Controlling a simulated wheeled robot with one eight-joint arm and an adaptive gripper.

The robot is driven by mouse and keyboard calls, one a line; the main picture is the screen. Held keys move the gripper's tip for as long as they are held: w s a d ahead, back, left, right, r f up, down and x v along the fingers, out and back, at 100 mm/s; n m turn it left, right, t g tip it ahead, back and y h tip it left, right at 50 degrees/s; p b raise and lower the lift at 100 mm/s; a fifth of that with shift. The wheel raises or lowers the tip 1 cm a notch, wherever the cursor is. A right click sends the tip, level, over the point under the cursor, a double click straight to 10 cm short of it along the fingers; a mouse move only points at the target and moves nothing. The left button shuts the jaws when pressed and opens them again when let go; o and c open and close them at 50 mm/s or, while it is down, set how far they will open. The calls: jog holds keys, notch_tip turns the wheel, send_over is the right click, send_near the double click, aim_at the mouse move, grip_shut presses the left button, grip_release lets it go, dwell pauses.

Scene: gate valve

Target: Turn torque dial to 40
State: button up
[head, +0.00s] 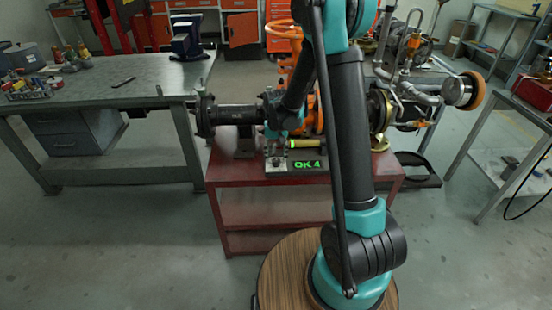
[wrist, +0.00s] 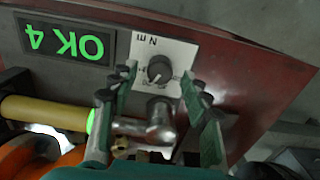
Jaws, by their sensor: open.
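The torque dial (wrist: 159,70) is a small black knob on a white plate marked "N m" (wrist: 180,52). Its pointer setting is too small to read. In the wrist view the plate sits beside a display (wrist: 66,40) with green "OK 4", seen upside down. The display also shows in the head view (head: 308,165), on the red stand. My gripper (wrist: 152,90) is open, its two green-and-black fingers on either side of the dial in the picture; I cannot tell whether they touch it. A shiny metal fitting (wrist: 158,125) shows between the fingers, nearer the camera. In the head view my gripper (head: 276,138) hangs above the panel.
A yellow handle (wrist: 40,110) lies beside the gripper, with an orange part (wrist: 30,155) below it. The red stand (head: 240,172) carries a dark pipe (head: 235,114) and orange valve parts (head: 310,112). A workbench (head: 110,80) stands at left.

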jog(key=shift+f, duration=0.6)
jog(key=shift+c, duration=0.6)
grip_shut()
jog(key=n, duration=0.8)
jog(key=shift+n, duration=0.3)
